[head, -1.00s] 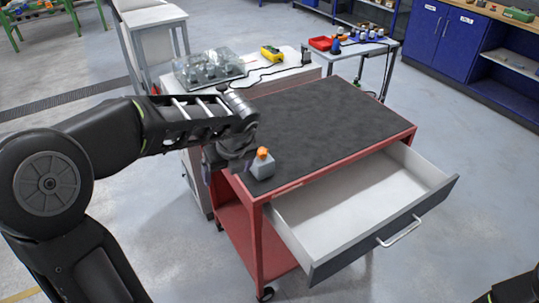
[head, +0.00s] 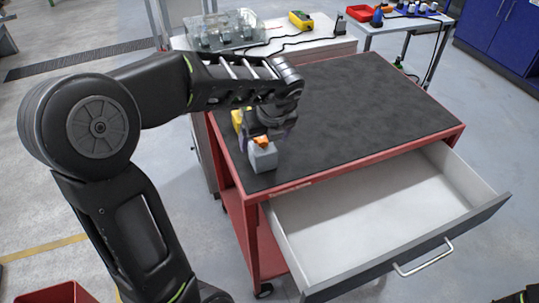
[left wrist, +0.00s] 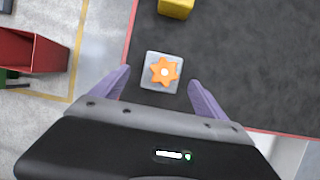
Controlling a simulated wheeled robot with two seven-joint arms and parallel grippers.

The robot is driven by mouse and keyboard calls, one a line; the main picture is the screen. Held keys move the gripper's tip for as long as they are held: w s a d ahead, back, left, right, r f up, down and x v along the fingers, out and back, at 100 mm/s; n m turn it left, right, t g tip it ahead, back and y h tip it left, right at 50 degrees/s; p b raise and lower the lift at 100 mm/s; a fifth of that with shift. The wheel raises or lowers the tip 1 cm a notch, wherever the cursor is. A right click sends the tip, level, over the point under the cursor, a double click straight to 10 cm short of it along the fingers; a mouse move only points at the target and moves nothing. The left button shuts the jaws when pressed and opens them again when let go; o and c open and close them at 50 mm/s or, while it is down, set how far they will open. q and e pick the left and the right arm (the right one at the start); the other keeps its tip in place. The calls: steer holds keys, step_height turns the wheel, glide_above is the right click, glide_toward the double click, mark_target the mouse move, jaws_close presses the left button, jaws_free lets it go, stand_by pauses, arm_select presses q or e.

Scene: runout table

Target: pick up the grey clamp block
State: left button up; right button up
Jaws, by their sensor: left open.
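The grey clamp block (head: 263,158) stands on the dark top of the red cart, near its front left corner, with an orange star-shaped knob (head: 261,141) on top. In the left wrist view the block (left wrist: 150,82) lies just beyond and between the fingertips, with the orange knob (left wrist: 163,72) facing the camera. My left gripper (left wrist: 160,88) is open and empty, its two purple-grey fingers spread wider than the block. In the head view my left gripper (head: 268,130) is just above and behind the block and hides part of the cart top.
A yellow object (left wrist: 177,7) stands on the cart top (head: 370,105) close behind the block. The cart's drawer (head: 375,220) is pulled open at the front. A bench (head: 325,46) with a clear-lidded box (head: 222,30) is behind. The right of the top is clear.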

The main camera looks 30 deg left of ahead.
mark_target(264, 141)
arm_select(q)
steer(key=shift+w+f, duration=0.25)
steer(key=shift+f, duration=0.15)
steer(key=shift+r, duration=0.1)
steer(key=shift+s, duration=0.1)
steer(key=shift+x, duration=1.3)
steer(key=x, duration=0.5)
steer(key=shift+c, duration=0.2)
